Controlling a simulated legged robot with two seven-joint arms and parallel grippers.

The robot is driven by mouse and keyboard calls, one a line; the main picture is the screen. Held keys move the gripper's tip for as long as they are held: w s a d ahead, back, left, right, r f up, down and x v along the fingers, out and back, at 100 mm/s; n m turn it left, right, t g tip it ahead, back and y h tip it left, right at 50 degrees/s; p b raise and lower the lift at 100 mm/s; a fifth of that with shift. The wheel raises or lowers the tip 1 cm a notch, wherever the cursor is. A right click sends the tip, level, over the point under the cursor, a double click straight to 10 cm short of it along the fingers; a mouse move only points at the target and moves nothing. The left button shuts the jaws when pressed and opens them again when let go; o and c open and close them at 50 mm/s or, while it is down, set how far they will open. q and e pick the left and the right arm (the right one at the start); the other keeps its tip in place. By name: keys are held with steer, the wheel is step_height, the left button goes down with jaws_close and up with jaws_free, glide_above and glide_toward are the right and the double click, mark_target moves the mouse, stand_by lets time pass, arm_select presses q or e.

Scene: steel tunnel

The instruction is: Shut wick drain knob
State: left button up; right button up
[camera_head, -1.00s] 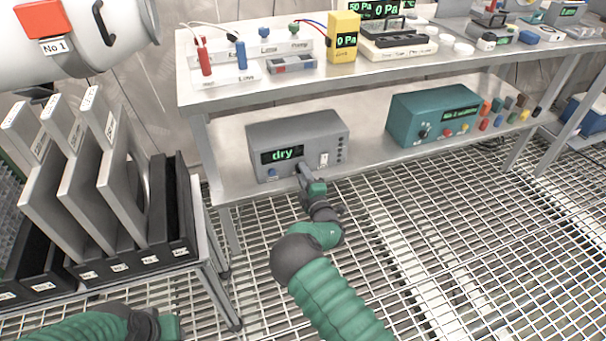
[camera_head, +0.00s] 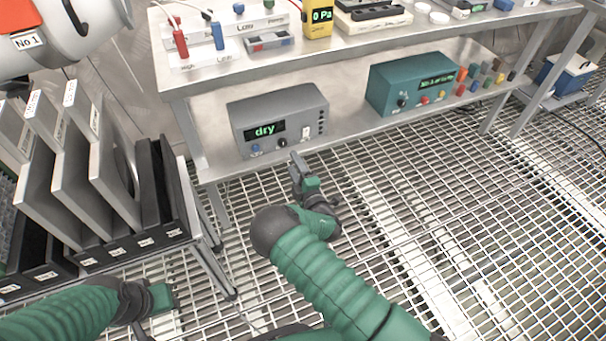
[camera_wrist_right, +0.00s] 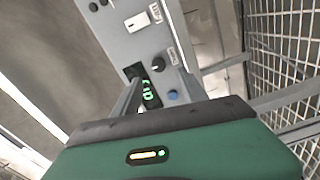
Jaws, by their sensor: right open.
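A grey box (camera_head: 280,118) with a green "dry" display stands on the lower shelf. Its front has a blue knob (camera_head: 256,149), a black knob (camera_head: 283,142) and a white switch. The black knob (camera_wrist_right: 158,65) and blue knob (camera_wrist_right: 172,95) also show in the right wrist view; their labels are too small to read surely, so I cannot tell which is the wick drain. My right gripper (camera_head: 296,160) is open and empty, just in front of and below the black knob, apart from it. My left gripper (camera_head: 163,297) is low at the left, away from the box; its fingers are unclear.
The shelf edge (camera_head: 240,170) lies just behind my right gripper. A teal box (camera_head: 411,85) stands to the right on the same shelf. A rack of grey plates (camera_head: 120,190) stands at the left. The grating floor at right is clear.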

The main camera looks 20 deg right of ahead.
arm_select(q)
steer(key=p+v, duration=0.1)
steer(key=v, duration=0.1)
steer(key=p+v, duration=0.1)
steer(key=shift+w+r+p, duration=0.3)
steer(key=shift+w+r, duration=0.05)
steer(key=shift+r, duration=0.1)
arm_select(e)
steer(key=s, duration=0.9)
steer(key=shift+w+d, duration=0.15)
steer(key=shift+d, duration=0.05)
